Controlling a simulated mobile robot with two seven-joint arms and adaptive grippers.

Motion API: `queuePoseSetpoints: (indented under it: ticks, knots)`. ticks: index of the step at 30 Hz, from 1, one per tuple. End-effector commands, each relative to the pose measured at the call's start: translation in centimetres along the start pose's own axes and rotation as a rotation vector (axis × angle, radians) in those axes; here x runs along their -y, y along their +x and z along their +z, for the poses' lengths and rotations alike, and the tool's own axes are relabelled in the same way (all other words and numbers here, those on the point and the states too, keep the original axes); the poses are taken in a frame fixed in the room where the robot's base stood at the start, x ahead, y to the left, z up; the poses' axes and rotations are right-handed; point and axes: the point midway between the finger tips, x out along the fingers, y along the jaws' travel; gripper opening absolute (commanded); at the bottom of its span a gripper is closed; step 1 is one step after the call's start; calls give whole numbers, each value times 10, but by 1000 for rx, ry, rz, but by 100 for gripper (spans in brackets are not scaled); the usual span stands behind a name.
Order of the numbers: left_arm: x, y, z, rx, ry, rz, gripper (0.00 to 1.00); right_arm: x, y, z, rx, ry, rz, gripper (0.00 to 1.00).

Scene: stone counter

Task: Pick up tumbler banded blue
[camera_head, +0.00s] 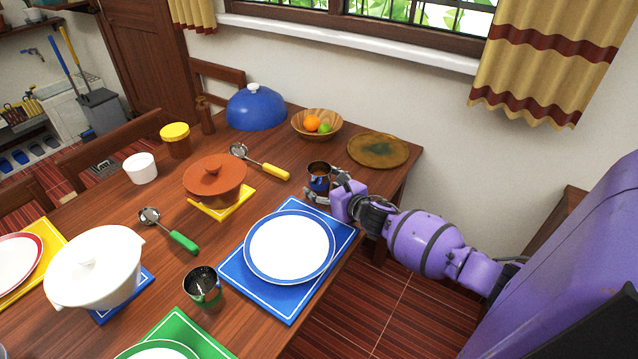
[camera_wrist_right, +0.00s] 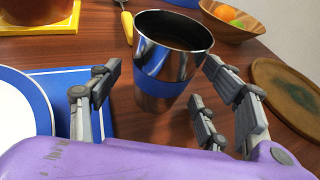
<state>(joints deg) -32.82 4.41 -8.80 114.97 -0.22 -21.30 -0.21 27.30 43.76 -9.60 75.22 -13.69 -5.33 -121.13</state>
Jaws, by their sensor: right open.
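The tumbler banded blue (camera_head: 319,180) is a shiny metal cup standing upright on the wooden table near its right edge. In the right wrist view it (camera_wrist_right: 164,92) stands just ahead, its blue band level with my fingers. My right gripper (camera_head: 322,192) is open, with fingers to the left and right of the tumbler; it also shows in the wrist view (camera_wrist_right: 162,72). I cannot tell whether any finger touches the cup. My left gripper is not in view.
A white plate (camera_head: 289,247) on a blue placemat (camera_head: 343,236) lies nearby. A wooden fruit bowl (camera_head: 335,131) and a round board (camera_head: 378,150) stand behind. A ladle with a yellow handle (camera_head: 275,171) lies left of the tumbler. A green-banded tumbler (camera_head: 203,288) stands in front.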

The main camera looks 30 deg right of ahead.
Motion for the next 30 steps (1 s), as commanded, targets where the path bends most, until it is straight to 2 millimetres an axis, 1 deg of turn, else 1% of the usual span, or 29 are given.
queuePoseSetpoints:
  ticks: [1,3,9,21,22,30]
  knots:
    - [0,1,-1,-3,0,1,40,0,4,-1,-1,1,0,71]
    - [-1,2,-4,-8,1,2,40,0,6,-2,-2,0,1,71]
    - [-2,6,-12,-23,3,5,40,0,7,-1,-1,0,1,71]
    - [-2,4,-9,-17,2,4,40,0,6,-1,-1,0,1,19]
    - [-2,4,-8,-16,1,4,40,0,6,0,0,0,1,17]
    - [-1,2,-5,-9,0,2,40,0,6,0,0,0,1,16]
